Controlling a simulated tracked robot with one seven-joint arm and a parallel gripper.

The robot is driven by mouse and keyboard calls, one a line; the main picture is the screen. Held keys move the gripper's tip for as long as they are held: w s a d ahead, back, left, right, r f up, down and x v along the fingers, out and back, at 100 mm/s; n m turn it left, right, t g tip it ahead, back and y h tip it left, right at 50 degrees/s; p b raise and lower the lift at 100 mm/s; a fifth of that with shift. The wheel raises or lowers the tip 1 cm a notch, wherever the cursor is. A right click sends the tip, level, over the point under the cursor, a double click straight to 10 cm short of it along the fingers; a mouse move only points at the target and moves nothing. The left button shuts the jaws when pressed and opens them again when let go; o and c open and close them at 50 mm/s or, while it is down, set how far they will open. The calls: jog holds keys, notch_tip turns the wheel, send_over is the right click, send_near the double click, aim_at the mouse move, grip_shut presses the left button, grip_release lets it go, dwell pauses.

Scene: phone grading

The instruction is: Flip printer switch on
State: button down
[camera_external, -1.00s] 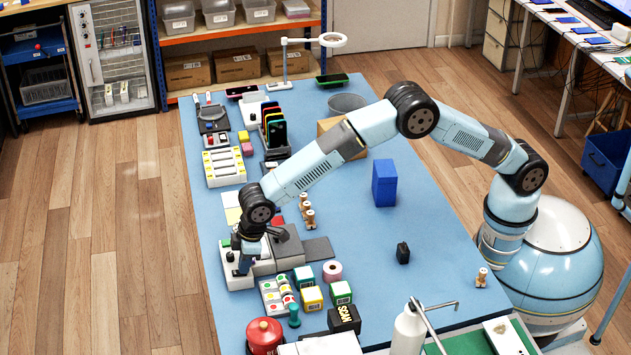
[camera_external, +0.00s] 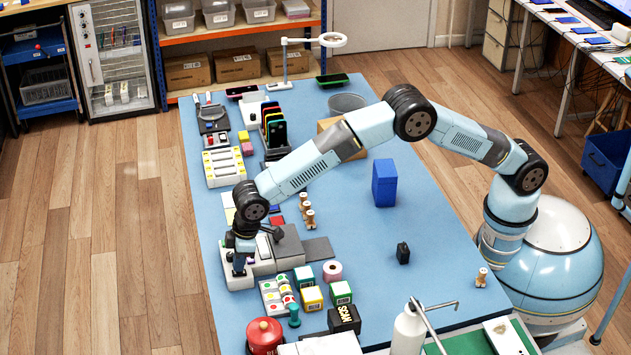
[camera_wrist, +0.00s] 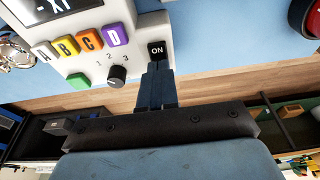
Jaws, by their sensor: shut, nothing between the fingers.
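The printer's control panel (camera_wrist: 85,25) is white and fills the upper left of the wrist view. A small black switch (camera_wrist: 157,48) marked ON sits at its right edge. My gripper (camera_wrist: 157,72) is shut and empty, its fingertips right at the lower edge of the switch. I cannot tell whether they touch it. In the outside view my gripper (camera_external: 239,268) points down over the white printer unit (camera_external: 238,283) at the left edge of the blue table. The switch is too small to make out there.
The panel also has coloured lettered buttons (camera_wrist: 90,40), a black knob (camera_wrist: 117,74) and a green button (camera_wrist: 78,81). The table's middle is mostly clear.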

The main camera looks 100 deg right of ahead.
jog(key=s+v, duration=0.2)
jog(key=v, duration=1.1)
jog(key=shift+s+f, duration=0.2)
jog(key=shift+f, duration=0.15)
jog(key=s+d+r+t, duration=0.1)
jog(key=s+d+r, duration=0.1)
jog(key=s+r, duration=1)
jog(key=s+d+r+t, duration=0.15)
jog(key=s+r, duration=0.65)
jog(key=s, duration=0.8)
jog(key=s+d+f, duration=0.1)
jog(key=s+f, duration=0.1)
jog(key=s, duration=1.3)
jog(key=s+d+f, duration=0.1)
jog(key=s+f, duration=0.1)
jog(key=s, duration=1.4)
jog(key=shift+d, duration=0.2)
jog(key=shift+t, duration=0.25)
